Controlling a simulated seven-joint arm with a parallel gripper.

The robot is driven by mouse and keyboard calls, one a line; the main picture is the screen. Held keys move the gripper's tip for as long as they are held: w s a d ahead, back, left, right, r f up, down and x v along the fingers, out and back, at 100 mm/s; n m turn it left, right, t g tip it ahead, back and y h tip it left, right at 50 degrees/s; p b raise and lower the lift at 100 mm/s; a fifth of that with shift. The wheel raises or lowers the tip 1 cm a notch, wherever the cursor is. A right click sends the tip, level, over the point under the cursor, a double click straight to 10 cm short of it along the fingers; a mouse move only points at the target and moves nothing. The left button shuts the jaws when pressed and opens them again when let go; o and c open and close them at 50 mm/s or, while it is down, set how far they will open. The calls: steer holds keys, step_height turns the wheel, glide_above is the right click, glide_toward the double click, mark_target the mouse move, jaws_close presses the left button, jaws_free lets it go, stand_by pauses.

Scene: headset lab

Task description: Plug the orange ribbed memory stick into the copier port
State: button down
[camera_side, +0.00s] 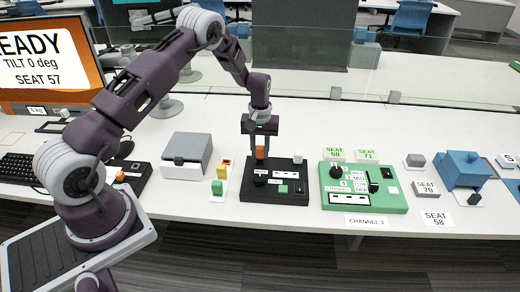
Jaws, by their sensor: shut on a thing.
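My gripper (259,156) is shut on the orange memory stick (260,152) above the back left part of a black panel (290,198). The stick hangs roughly upright between the fingers. Its ribs are too small to make out. I cannot tell whether its lower end touches the panel. The panel carries a black knob, white labels, a green button and a dark slotted strip. I cannot read which port is the copier port.
A yellow block (222,171) and green block (217,187) stand left of the panel, near a grey box (187,155). A green panel (362,203) stands to the right, with a blue device (462,170) farther right. A monitor (45,60) stands back left. Bare white table lies behind the panels.

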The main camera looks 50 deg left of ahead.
mark_target(260, 147)
steer(key=shift+f, duration=0.75)
steer(key=c, duration=1.1)
jaws_free()
steer(key=shift+o, duration=0.2)
step_height(260, 147, up, 7)
steer(key=shift+r, duration=0.1)
